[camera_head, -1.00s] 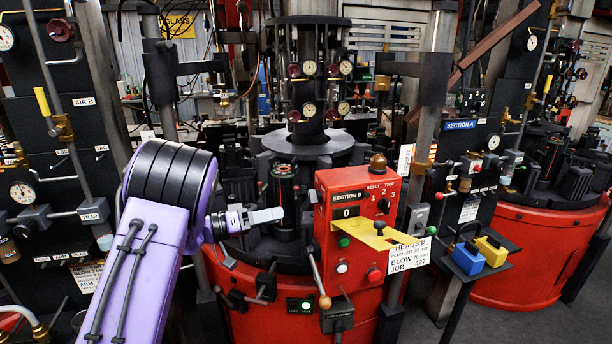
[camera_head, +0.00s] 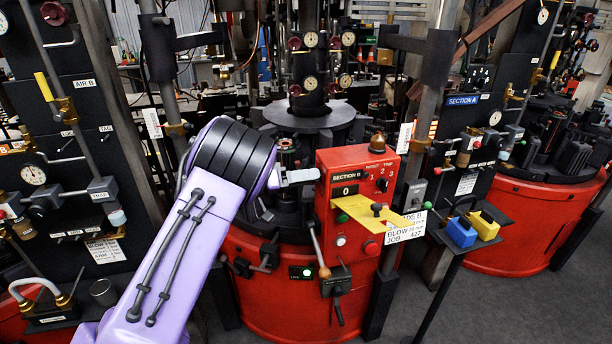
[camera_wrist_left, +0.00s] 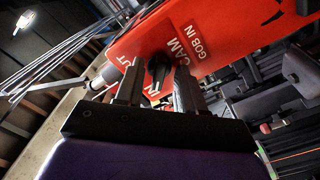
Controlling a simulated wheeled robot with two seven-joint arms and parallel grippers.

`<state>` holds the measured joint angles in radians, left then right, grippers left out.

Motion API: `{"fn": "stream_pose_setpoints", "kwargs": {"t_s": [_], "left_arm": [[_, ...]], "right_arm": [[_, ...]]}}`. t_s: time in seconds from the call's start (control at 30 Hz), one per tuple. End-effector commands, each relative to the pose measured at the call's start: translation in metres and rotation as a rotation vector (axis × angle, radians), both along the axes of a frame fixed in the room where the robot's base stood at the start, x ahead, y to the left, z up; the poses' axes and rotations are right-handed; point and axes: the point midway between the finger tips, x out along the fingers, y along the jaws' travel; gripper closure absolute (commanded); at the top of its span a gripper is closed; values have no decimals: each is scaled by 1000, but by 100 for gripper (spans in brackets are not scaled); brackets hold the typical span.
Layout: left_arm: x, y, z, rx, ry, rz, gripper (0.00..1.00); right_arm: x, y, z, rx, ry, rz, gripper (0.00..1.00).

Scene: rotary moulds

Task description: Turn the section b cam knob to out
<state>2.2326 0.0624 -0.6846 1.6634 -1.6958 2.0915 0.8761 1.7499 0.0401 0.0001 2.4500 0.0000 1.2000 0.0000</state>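The red section B box (camera_head: 341,163) stands in the middle of the head view, with a 0 display on its front. My left gripper (camera_head: 304,177) is level with the box's left side, its tip at the box's edge. In the left wrist view, the black cam knob (camera_wrist_left: 157,70) sits on the red side panel (camera_wrist_left: 215,35), by CAM, GOB IN and partly covered OUT and IN labels. My left gripper's dark fingers (camera_wrist_left: 158,80) stand on either side of the knob, open, with gaps visible. Contact cannot be told. The knob is hidden in the head view. My right gripper is not in view.
A yellow plate (camera_head: 363,211) juts from the box front. A lever with a wooden knob (camera_head: 324,272) hangs below the box's left edge. Dark machine columns and mould parts (camera_head: 285,205) crowd the space behind my gripper. A stand with blue and yellow blocks (camera_head: 462,232) is at right.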

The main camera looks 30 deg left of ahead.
Motion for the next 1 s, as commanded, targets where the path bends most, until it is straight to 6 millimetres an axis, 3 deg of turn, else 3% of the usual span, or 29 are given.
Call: {"fn": "stream_pose_setpoints", "kwargs": {"t_s": [0.03,0.13,0.17,0.57,1.0], "left_arm": [[0,0,0,0,0,0,65],[0,0,0,0,0,0,98],[0,0,0,0,0,0,100],[0,0,-1,28,-24,0,100],[0,0,-5,269,-232,-1,100]], "right_arm": [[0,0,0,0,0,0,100],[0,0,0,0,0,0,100],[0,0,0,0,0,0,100],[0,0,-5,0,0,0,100],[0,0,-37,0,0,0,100]]}}
